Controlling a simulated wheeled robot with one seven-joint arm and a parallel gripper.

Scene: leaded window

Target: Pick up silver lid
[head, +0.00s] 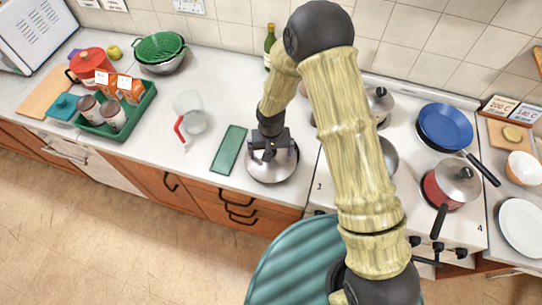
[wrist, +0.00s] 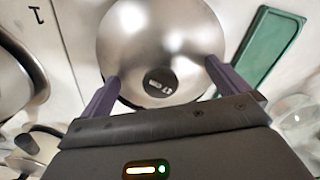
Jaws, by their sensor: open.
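The silver lid (head: 285,176) lies on the white counter, just right of a flat green tray. In the wrist view the lid (wrist: 155,35) is a shiny round dome with a small dark marked patch (wrist: 160,82) near its lower middle. My gripper (head: 271,152) is over the lid, pointing down. In the wrist view the two purple fingers of my gripper (wrist: 162,72) are open and apart, one on each side of the dark patch. I cannot tell whether they touch the lid. My gripper hides part of the lid in the head view.
The green tray (head: 230,150) lies close on the left, with a clear jug with a red handle (head: 191,115) beyond. The hob on the right holds a red pot with its own silver lid (head: 457,180) and a blue pan (head: 445,126). A green crate (head: 146,106) stands far left.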

